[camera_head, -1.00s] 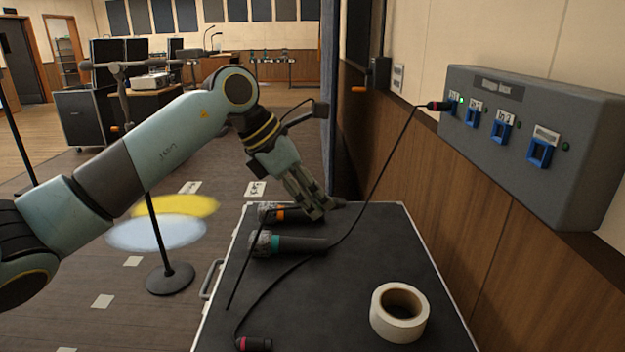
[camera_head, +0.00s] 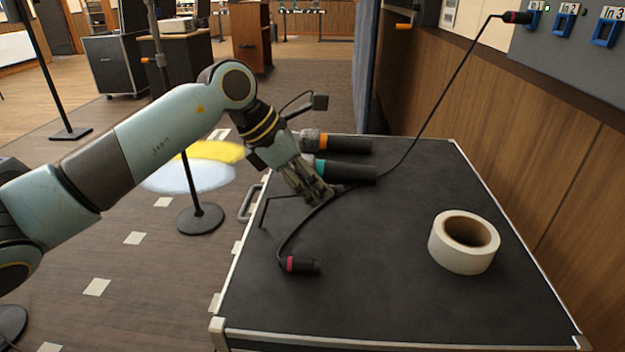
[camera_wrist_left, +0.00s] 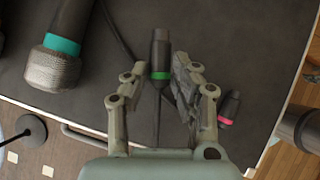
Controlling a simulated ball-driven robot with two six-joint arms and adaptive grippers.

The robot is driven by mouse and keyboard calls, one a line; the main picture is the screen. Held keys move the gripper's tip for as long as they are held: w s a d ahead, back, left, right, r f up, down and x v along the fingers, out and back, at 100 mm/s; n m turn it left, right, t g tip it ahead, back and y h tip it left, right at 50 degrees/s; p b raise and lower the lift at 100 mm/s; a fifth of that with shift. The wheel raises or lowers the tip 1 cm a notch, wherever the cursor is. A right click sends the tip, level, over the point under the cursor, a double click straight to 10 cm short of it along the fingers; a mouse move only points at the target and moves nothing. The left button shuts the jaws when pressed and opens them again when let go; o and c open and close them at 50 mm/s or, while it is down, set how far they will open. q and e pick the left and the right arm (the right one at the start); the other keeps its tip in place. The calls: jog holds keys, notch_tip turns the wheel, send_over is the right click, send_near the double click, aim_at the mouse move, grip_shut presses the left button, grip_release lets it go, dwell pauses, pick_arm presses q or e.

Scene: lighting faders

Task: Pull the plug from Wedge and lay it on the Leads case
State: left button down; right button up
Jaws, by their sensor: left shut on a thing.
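My left gripper (camera_head: 322,196) is low over the black case (camera_head: 370,290), just in front of the teal-banded microphone. In the left wrist view its fingers are shut on a dark plug with a green band (camera_wrist_left: 161,62); a thin lead trails from it. Whether that plug touches the case top I cannot tell. The case is silver-edged; no name shows on it, so I cannot confirm it is the Leads case. Another plug, with a magenta band (camera_head: 301,265), lies on it and also shows in the left wrist view (camera_wrist_left: 229,107). No Wedge label is readable. My right gripper is out of view.
An orange-banded microphone (camera_head: 345,145) and the teal-banded one (camera_head: 350,172) lie at the back of the case. A white tape roll (camera_head: 464,242) sits at the right. A cable rises to a plug (camera_head: 515,17) at the wall box (camera_head: 585,65). The case's front middle is clear.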

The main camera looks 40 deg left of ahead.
pick_arm(q)
notch_tip(320, 180, down, 4)
jog(key=shift+r+b, duration=0.2)
jog(key=shift+b, duration=0.8)
jog(key=shift+f+b, duration=0.55)
jog(key=shift+f, duration=0.05)
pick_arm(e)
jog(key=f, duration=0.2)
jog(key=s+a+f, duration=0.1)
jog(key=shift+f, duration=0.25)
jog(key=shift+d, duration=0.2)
pick_arm(q)
jog(key=c, duration=1)
grip_release()
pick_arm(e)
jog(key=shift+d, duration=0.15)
pick_arm(q)
jog(key=shift+v, duration=6)
jog(key=shift+a, duration=0.1)
